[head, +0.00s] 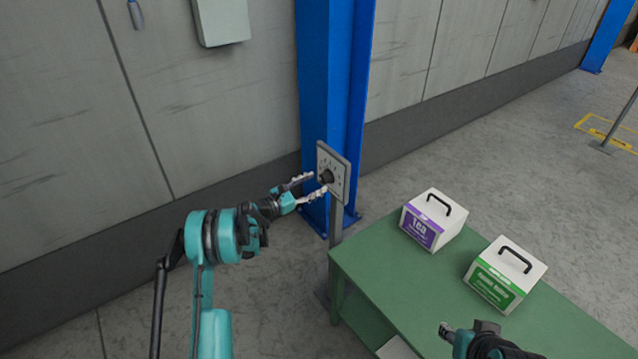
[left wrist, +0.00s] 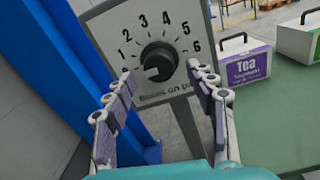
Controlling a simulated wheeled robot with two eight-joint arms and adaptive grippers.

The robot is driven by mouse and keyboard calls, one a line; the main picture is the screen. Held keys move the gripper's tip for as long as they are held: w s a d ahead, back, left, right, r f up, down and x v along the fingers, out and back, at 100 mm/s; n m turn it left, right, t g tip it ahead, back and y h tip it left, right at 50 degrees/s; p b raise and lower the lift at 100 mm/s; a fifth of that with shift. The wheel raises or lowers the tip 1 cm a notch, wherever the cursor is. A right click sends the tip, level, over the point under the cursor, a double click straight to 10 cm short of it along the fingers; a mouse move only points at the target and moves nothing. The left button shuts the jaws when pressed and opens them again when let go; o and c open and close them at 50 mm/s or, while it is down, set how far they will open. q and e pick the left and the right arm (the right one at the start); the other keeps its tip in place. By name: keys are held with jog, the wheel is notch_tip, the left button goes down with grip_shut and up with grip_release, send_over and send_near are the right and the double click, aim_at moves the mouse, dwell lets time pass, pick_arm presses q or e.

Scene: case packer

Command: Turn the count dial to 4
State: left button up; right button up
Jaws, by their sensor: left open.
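The count dial is a black round knob (left wrist: 158,60) on a pale plate (head: 338,172) with the numbers 1 to 6 around it. In the left wrist view a pale mark shows on the knob's lower left side, toward the low end of the scale. The leftmost mark below 1 is partly hidden by a finger. My left gripper (head: 307,187) is open in front of the dial, with its fingers to either side of the knob and apparently not touching it. My right gripper (head: 460,335) is at the bottom edge of the head view, partly cut off.
The plate stands on a grey post by a blue column (head: 322,80). A green table (head: 395,280) on the right carries a white and purple Tea box (head: 433,218) and a white and green box (head: 505,274). A grey wall (head: 130,130) lies behind.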

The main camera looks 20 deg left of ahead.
pick_arm(q)
jog(key=shift+x, duration=1.1)
jog(key=c, duration=1.2)
jog(key=shift+o, duration=0.2)
